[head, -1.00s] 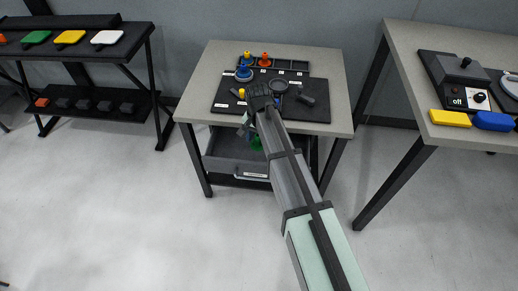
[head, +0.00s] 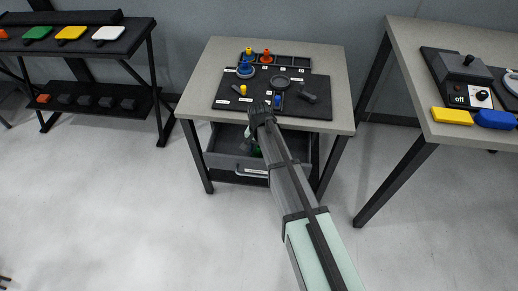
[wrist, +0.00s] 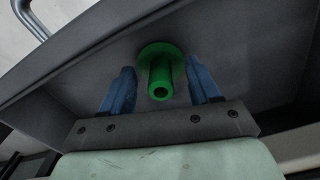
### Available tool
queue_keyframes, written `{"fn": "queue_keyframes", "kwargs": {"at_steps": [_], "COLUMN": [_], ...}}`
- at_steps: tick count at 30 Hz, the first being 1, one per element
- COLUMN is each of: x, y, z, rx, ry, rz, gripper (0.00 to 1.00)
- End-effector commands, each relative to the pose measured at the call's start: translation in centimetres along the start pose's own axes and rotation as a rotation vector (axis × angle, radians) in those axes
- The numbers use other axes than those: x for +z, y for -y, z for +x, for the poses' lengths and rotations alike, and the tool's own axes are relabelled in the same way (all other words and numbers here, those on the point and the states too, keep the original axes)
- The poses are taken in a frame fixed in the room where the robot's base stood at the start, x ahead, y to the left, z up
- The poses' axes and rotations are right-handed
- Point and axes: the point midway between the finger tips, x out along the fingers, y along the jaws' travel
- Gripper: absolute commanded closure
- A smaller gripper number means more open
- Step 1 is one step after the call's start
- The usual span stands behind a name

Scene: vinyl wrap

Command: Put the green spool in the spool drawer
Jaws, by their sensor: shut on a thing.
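The green spool (wrist: 160,75) shows in the wrist view between the two blue fingers of my gripper (wrist: 160,88), its hollow stem pointing toward the camera. My gripper is shut on it. The spool drawer (head: 222,161) is pulled out under the middle table, with a labelled front. In the wrist view the grey drawer walls (wrist: 75,60) surround the spool and fingers. In the head view my arm hides most of the gripper, and only a sliver of green shows inside the drawer. Whether the spool touches the drawer floor I cannot tell.
The table (head: 222,60) above the drawer carries a black mat (head: 235,104) and a rack with blue and orange spools (head: 266,57). A shelf (head: 140,28) with coloured paddles stands at left. A table with a control box (head: 465,70) stands at right.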

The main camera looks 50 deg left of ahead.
Motion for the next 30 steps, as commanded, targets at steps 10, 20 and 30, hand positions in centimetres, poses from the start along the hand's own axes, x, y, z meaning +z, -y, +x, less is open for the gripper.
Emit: {"fn": "queue_keyframes", "kwargs": {"at_steps": [10, 20, 30], "x": [0.0, 0.0, 0.0], "y": [0.0, 0.0, 0.0], "z": [0.3, 0.2, -2.7], "rx": [0.0, 0.0, -0.001], "ry": [0.0, 0.0, -0.001], "rz": [0.0, 0.0, 0.0], "gripper": [0.24, 0.13, 0.13]}}
